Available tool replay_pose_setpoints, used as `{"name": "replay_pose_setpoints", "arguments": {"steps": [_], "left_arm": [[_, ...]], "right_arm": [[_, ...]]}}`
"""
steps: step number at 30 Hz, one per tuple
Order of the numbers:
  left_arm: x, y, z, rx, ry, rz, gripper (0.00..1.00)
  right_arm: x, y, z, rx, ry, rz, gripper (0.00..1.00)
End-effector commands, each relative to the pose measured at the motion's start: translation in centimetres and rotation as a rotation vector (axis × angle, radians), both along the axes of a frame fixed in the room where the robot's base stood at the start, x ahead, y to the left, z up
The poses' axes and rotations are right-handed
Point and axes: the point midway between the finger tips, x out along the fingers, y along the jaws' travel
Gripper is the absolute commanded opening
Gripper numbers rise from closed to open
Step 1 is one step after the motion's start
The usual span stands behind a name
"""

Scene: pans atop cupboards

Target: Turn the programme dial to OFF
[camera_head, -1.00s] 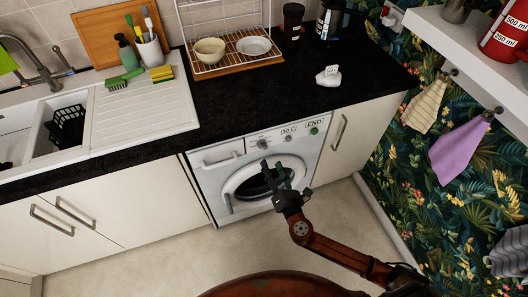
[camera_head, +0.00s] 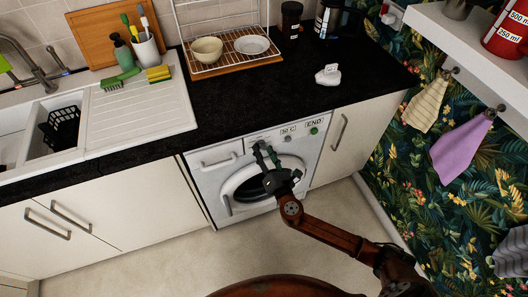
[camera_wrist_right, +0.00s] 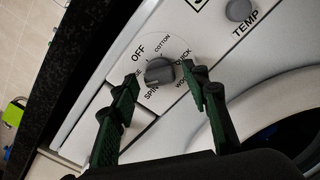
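The programme dial (camera_wrist_right: 159,72) is a dark grey knob on the white washing machine's panel, ringed by printed words. OFF is printed at its upper left in the right wrist view, with COTTON, QUICK and SPIN around it. I cannot tell for sure which word the dial points at. My right gripper (camera_wrist_right: 161,76) is open, with one green-black finger on each side of the dial. I cannot tell whether either finger touches it. In the head view the right gripper (camera_head: 264,150) covers the dial at the panel of the washing machine (camera_head: 210,185). My left gripper is not in view.
A TEMP knob (camera_wrist_right: 239,9) sits beside the dial. The round door (camera_head: 232,183) is just below the panel. The black worktop (camera_head: 260,100) overhangs above, with a white object (camera_head: 328,76) on it. The floor in front is clear.

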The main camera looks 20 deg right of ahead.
Motion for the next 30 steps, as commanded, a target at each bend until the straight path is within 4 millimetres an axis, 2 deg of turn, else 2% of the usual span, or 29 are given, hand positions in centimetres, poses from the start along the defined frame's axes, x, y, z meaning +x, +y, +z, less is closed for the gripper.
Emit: {"name": "replay_pose_setpoints", "arguments": {"steps": [2, 16, 26, 30], "left_arm": [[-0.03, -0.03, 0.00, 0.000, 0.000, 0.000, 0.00], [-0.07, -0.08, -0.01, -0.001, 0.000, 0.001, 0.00], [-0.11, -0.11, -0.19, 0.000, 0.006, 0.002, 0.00], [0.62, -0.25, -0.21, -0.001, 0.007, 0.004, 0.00]], "right_arm": [[-0.01, 0.01, -0.01, 0.000, 0.000, 0.000, 0.35], [-0.03, -0.04, -0.05, 0.001, 0.001, -0.001, 0.03], [-0.07, -0.03, -0.23, 0.053, 0.004, -0.002, 0.03], [-0.05, -0.03, -0.25, 0.129, 0.006, -0.003, 0.03]]}}
